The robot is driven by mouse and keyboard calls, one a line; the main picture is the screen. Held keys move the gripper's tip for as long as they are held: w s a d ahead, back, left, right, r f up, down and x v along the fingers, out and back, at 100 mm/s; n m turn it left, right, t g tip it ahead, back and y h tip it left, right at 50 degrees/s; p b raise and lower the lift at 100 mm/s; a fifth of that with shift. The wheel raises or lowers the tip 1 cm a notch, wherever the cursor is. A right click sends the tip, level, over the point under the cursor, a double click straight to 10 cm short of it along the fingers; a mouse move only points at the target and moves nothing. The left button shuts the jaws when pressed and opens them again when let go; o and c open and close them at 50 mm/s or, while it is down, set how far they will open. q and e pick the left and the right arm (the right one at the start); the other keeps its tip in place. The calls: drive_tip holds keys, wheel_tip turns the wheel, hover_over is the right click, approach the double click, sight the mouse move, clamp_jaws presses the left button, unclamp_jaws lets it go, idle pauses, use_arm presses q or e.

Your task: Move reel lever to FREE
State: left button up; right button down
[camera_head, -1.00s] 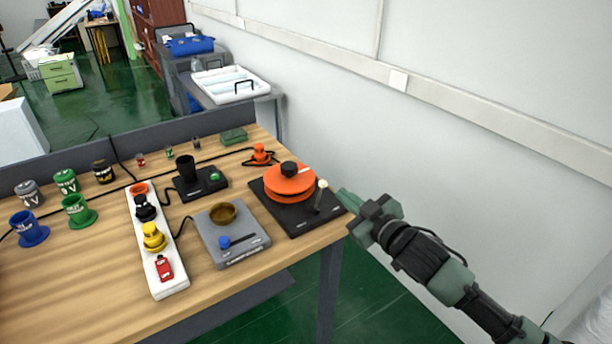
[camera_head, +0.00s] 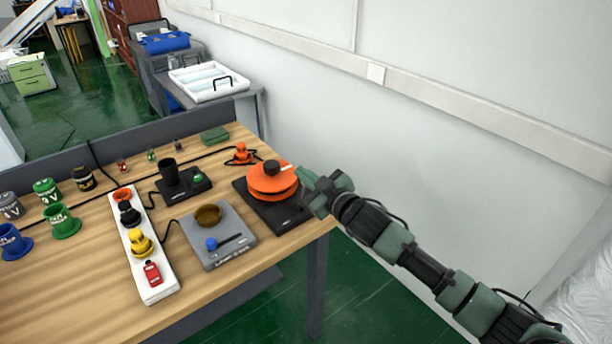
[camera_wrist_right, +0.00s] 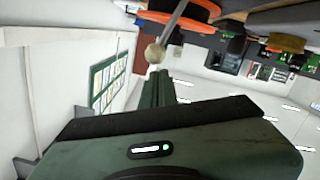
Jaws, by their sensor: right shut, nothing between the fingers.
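The orange reel (camera_head: 270,181) sits on a black base (camera_head: 283,216) at the right end of the wooden table, with a black knob on top. In the head view its lever is hidden behind my right gripper. In the right wrist view the lever shows as a grey rod with a pale round knob (camera_wrist_right: 154,53), just beyond the fingertips. My right gripper (camera_head: 305,175) is shut and empty, right beside the reel. It also shows in the right wrist view (camera_wrist_right: 157,76), its tips close to the knob; I cannot tell if they touch. My left gripper is not in view.
A grey box with a brass bowl and blue slider (camera_head: 222,254) stands left of the reel. A white power strip (camera_head: 155,287) with coloured plugs lies further left. An orange plug (camera_head: 241,154) sits behind the reel. The white wall (camera_head: 450,160) rises to the right.

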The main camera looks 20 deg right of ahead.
drive_tip(key=shift+s+d+f, duration=0.15)
drive_tip(key=shift+d+f, duration=0.05)
drive_tip(key=shift+f, duration=0.2)
drive_tip(key=shift+w+d+f+m+p, duration=0.1)
drive_tip(key=shift+w+d+m+p, duration=0.15)
drive_tip(key=shift+d, duration=0.2)
drive_tip(key=shift+w+d+f+m+p, duration=0.1)
drive_tip(key=shift+d+m+p, duration=0.05)
drive_tip(key=shift+d+p, duration=0.25)
drive_tip(key=shift+r, duration=0.1)
